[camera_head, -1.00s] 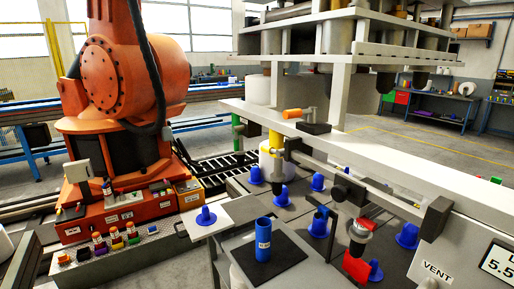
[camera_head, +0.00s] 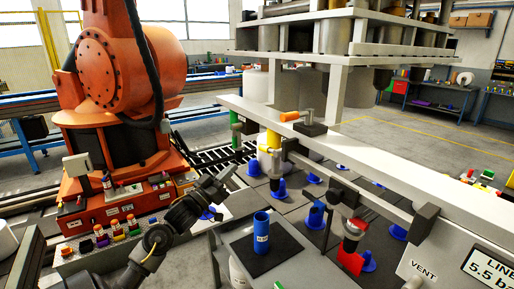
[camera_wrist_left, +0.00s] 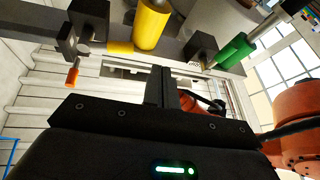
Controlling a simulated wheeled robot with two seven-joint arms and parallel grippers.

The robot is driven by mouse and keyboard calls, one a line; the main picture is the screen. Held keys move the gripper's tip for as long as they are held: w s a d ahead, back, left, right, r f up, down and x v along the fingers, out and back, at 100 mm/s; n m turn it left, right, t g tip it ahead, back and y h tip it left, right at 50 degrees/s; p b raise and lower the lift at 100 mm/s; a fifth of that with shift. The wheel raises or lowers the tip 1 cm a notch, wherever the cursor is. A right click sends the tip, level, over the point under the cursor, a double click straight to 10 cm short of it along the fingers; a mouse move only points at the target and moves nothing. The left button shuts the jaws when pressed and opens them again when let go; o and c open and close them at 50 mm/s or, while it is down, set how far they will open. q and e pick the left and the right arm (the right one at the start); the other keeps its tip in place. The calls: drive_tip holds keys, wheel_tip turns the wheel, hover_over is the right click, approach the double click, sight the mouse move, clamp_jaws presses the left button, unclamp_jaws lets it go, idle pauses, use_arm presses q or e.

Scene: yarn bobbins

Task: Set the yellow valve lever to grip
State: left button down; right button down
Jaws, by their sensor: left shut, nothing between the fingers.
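A yellow cylinder (camera_head: 273,140) hangs under the white rail, with an orange lever (camera_head: 290,116) and a black block above it. In the left wrist view, the yellow cylinder (camera_wrist_left: 152,22) is at the top, with a small flat yellow piece (camera_wrist_left: 120,47) beside it. I cannot tell whether that piece is the yellow valve lever. My left gripper (camera_head: 230,173) is shut and empty, below and left of the yellow cylinder, apart from it. Its dark fingers also show in the left wrist view (camera_wrist_left: 165,82). My right gripper is out of view.
A green cylinder (camera_head: 235,121) stands left of the yellow one. The white rail (camera_head: 375,160) crosses above several blue cones. A blue tube (camera_head: 262,233) stands on a dark pad below. An orange robot arm (camera_head: 115,70) is at the left.

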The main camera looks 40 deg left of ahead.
use_arm(q)
drive_tip(key=s+d+r+m+t+h, duration=0.1)
drive_tip(key=s+d+r+h, duration=0.1)
drive_tip(key=r, duration=0.4)
drive_tip(key=shift+s+d+r+h, duration=0.4)
drive_tip(key=shift+d+h, duration=0.3)
drive_tip(key=shift+d, duration=0.05)
drive_tip(key=p+x, duration=0.5)
drive_tip(key=x, duration=0.5)
drive_tip(key=shift+w+d+f+p, duration=0.1)
drive_tip(key=shift+d+f+p, duration=0.05)
drive_tip(key=shift+f, duration=0.5)
drive_tip(key=shift+w+d+f+p, duration=0.1)
drive_tip(key=shift+d+f+p, duration=0.1)
drive_tip(key=shift+f, duration=0.5)
drive_tip(key=shift+w+d+f+p, duration=0.1)
drive_tip(key=shift+f+p, duration=0.05)
drive_tip(key=shift+f, duration=0.5)
drive_tip(key=shift+a, duration=0.1)
